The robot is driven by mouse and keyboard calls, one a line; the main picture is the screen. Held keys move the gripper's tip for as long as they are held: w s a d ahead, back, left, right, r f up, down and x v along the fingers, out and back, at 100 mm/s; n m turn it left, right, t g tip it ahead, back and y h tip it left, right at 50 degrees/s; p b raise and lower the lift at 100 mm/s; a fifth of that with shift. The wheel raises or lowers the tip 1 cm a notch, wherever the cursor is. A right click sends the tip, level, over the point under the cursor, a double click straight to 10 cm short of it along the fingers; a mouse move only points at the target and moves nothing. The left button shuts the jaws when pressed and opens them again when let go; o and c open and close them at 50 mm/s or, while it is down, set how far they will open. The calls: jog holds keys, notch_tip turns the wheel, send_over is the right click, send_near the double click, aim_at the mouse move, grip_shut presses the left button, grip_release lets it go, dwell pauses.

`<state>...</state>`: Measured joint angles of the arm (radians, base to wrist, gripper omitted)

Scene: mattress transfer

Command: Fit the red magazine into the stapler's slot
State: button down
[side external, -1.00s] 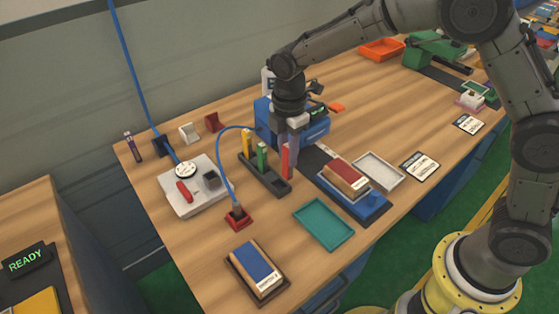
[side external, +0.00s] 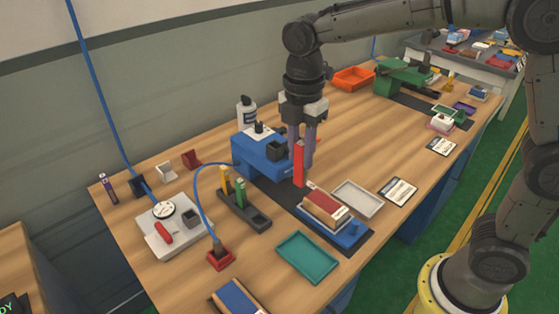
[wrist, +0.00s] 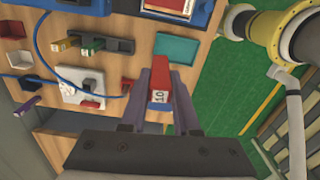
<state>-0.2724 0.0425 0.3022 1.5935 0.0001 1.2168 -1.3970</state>
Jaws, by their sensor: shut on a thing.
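My gripper (side external: 308,150) is shut on the upright red magazine (side external: 299,165) and holds it beside the front right of the blue stapler (side external: 252,152). In the wrist view the magazine (wrist: 159,82) sits between the two fingers (wrist: 160,75), its labelled end facing the camera. I cannot make out the stapler's slot, and the arm and fingers partly cover that side. The dark rack (side external: 258,221) holds a yellow magazine (side external: 225,181) and a green magazine (side external: 240,190); its near right place is empty.
A booklet stack with a red cover (side external: 323,206) lies on the blue plate in front of the stapler. A grey tray (side external: 358,199) and a teal tray (side external: 307,257) lie nearby. A white bottle (side external: 246,112) stands behind the stapler. A blue cable (side external: 197,190) arches left of the rack.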

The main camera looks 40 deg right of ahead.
jog(key=w+d+r+m, duration=0.1)
jog(key=w+d+r, duration=0.15)
jog(key=w, duration=0.55)
jog(key=w+d+r, duration=0.1)
jog(key=w+d, duration=0.3)
jog(key=w, duration=0.3)
jog(key=shift+w+d+f, duration=0.1)
jog(key=shift+d+f, duration=0.1)
jog(key=shift+f, duration=2)
jog(key=shift+w+d+f, duration=0.1)
jog(key=shift+d+f, duration=0.1)
jog(key=shift+f, duration=2)
jog(key=shift+f, duration=0.2)
jog(key=c, duration=0.7)
grip_release()
jog(key=shift+o, duration=0.2)
jog(key=shift+r, duration=0.1)
